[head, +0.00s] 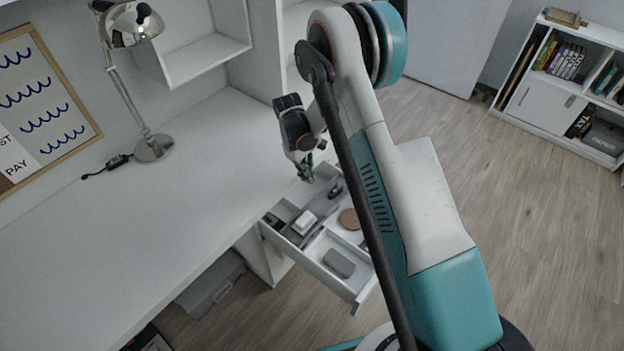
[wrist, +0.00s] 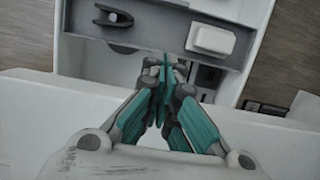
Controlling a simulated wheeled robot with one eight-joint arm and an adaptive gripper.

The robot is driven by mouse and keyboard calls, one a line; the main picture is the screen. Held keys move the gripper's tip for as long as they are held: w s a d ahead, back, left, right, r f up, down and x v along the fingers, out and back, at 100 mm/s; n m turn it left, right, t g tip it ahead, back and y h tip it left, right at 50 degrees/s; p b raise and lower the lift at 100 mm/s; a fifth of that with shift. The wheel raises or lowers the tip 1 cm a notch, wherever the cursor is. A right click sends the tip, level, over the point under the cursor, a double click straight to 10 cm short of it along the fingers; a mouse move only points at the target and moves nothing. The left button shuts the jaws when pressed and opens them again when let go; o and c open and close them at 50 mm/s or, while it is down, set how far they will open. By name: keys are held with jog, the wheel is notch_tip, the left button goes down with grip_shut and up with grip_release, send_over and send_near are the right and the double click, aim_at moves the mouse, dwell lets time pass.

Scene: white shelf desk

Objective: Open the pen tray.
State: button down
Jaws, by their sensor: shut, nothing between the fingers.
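The desk drawer (head: 310,262) is pulled out from under the white desktop. A grey tray (head: 319,206), which looks like the pen tray, lies across it; it also shows in the wrist view (wrist: 160,36). A white block (head: 304,222) and a dark object (head: 336,190) lie on the tray; the wrist view shows the block (wrist: 212,41) and the dark object (wrist: 113,17). My gripper (head: 306,173) is shut and empty over the drawer's desk-side end. In the wrist view its fingertips (wrist: 168,75) appear at the tray's near edge; contact cannot be told.
A round brown item (head: 349,219) and a grey item (head: 339,263) lie in the drawer's front part. A lamp (head: 152,147) stands on the otherwise clear desktop (head: 200,190). A grey bin (head: 211,283) sits under the desk. A bookshelf (head: 565,85) stands at the far right.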

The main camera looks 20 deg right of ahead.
jog(key=b, duration=0.3)
send_near(315, 205)
jog(key=x, duration=0.5)
jog(key=shift+f, duration=0.15)
jog(key=s+d, duration=0.1)
jog(key=s+b, duration=0.1)
jog(key=shift+s+d+r, duration=0.2)
jog(key=shift+s+d, duration=0.4)
jog(key=shift+s, duration=0.1)
jog(key=shift+d, duration=0.1)
